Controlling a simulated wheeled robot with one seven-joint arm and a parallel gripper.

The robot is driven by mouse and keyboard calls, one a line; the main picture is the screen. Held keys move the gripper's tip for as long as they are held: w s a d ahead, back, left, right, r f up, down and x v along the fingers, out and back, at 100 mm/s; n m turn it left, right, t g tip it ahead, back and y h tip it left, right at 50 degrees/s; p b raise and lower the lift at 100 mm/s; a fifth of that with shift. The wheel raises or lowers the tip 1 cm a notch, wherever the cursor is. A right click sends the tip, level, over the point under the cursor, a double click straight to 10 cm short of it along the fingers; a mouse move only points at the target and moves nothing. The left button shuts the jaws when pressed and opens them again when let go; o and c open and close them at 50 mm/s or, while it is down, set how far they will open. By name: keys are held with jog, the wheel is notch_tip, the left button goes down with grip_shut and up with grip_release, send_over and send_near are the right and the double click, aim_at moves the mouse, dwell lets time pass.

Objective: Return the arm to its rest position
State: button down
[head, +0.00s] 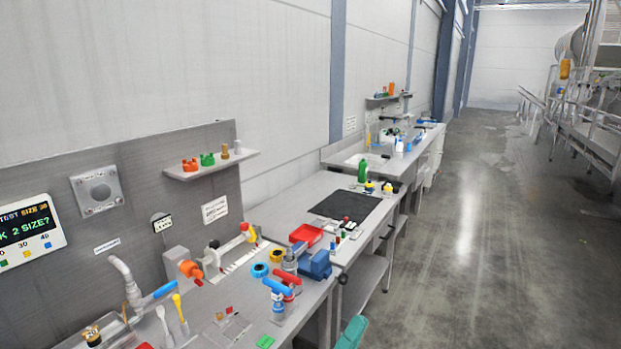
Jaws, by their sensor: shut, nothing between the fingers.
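No part of my gripper or arm can be made out in the head view, so its pose and its fingers are not shown. A grey workbench (325,262) runs along the wall on the left side of the picture and away into the distance.
The bench holds a red tray (306,234), a blue block-like item (315,264), a black mat (344,205) and several small fittings. A shelf (212,164) and a display (27,232) are on the back panel. A teal object (352,333) stands at the bottom edge. The concrete floor (480,240) at right is clear.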

jog(key=s+a+f+n+t+y, duration=0.25)
jog(key=s+f+n+y, duration=0.55)
jog(key=n+y, duration=0.5)
jog(key=s+a+f+n+t+y, duration=0.1)
jog(key=s+f+n+t+y, duration=0.2)
jog(key=s+f+n+y, duration=0.7)
jog(key=s+a+f+n+g, duration=0.2)
jog(key=s+f+n+g, duration=0.1)
jog(key=s, duration=0.4)
jog(key=s+a+f+n+g, duration=0.2)
jog(key=s+f+g, duration=0.3)
jog(key=s+f, duration=0.3)
jog(key=shift+s+a+n, duration=0.2)
jog(key=shift+n, duration=0.3)
